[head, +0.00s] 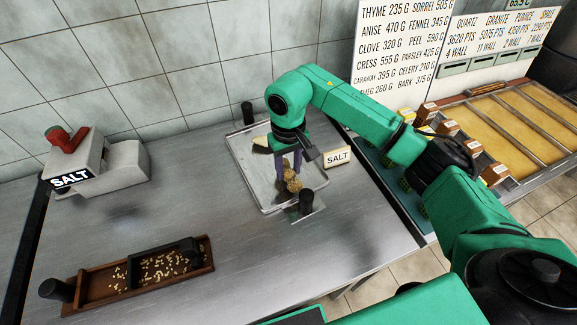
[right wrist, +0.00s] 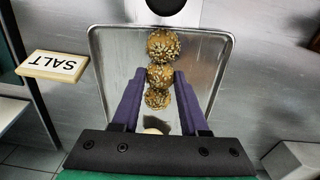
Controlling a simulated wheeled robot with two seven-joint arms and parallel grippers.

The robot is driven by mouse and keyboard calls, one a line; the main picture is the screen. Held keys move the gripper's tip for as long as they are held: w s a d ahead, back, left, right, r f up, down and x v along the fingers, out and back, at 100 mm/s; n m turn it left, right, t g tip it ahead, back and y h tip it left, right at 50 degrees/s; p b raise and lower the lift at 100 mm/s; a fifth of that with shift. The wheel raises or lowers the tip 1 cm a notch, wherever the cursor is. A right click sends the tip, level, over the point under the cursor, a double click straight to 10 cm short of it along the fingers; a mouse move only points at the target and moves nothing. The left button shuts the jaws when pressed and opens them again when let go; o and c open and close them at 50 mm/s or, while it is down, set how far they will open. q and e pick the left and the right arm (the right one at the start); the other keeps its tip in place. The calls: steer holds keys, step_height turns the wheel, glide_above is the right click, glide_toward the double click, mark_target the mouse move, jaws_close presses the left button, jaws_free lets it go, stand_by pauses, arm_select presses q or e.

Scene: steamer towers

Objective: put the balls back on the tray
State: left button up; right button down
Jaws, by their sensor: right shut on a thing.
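Several round brown balls coated in pale seeds are at the metal tray (head: 244,172). In the right wrist view, three of them line up over the tray (right wrist: 102,60): a far one (right wrist: 163,44), a middle one (right wrist: 160,76) and a near one (right wrist: 156,99). My right gripper (head: 291,172) points down over the tray. Its purple fingers (right wrist: 160,78) are shut on the middle ball. I cannot tell whether the neighbouring balls touch it. A pale round thing (right wrist: 152,131) lies nearer the wrist, partly hidden by the gripper. My left gripper is not in view.
A SALT sign (head: 338,157) stands right of the tray. Black knobs stand at the tray's back (head: 247,112) and front (head: 306,200). A wooden trough (head: 100,288) with loose seeds and a grey SALT machine (head: 122,160) are at left. The counter between is clear.

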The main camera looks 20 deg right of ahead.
mark_target(288, 170)
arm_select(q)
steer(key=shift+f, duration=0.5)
arm_select(e)
steer(key=shift+w+f, duration=0.1)
steer(key=shift+f, duration=0.45)
arm_select(q)
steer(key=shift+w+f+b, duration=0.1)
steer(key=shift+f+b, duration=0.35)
steer(key=shift+b, duration=0.1)
arm_select(e)
steer(key=shift+f, duration=0.45)
steer(key=shift+c, duration=1.7)
jaws_free()
step_height(288, 170, up, 8)
steer(key=shift+f+b, duration=0.1)
steer(key=shift+b, duration=0.7)
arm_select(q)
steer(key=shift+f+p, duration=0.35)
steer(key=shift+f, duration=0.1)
arm_select(e)
step_height(288, 170, up, 7)
steer(key=shift+f, duration=0.1)
